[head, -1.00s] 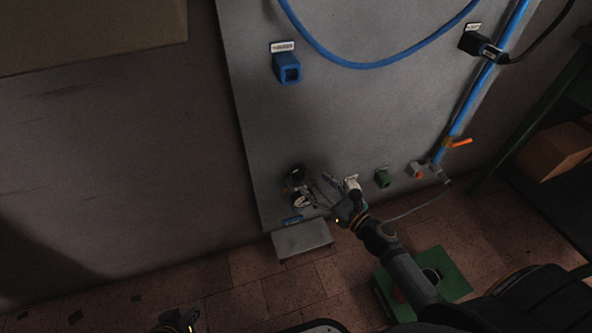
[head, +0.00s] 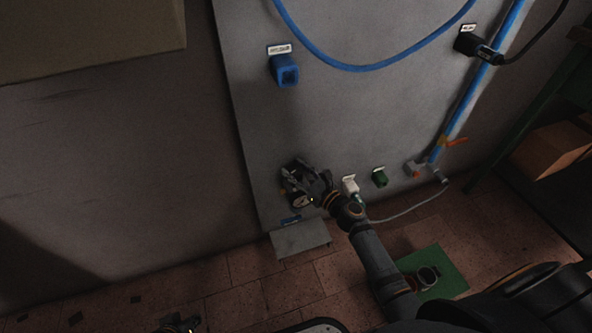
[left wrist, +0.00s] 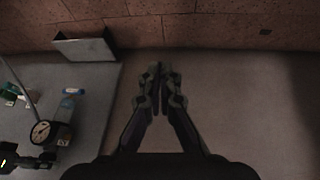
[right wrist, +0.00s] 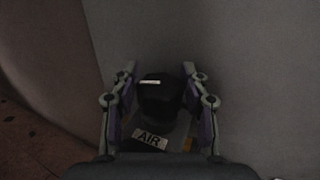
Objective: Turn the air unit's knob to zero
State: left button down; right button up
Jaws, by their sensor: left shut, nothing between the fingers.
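The air unit, with its round white gauge (head: 299,201), is mounted low on the grey panel. Its black knob (right wrist: 160,98) carries a small white mark and stands above a label reading AIR in the right wrist view. My right gripper (head: 303,175) is at the unit; in its wrist view the open fingers (right wrist: 159,72) stand either side of the knob. Whether they touch it I cannot tell. My left gripper (head: 180,325) is low at the bottom edge of the head view; its fingers (left wrist: 160,72) are shut and empty. The gauge also shows in the left wrist view (left wrist: 42,131).
A small grey shelf (head: 300,239) juts out below the unit. A blue socket (head: 286,71) is above.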

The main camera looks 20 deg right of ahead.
jog(key=c, duration=0.6)
jog(key=shift+o, duration=0.2)
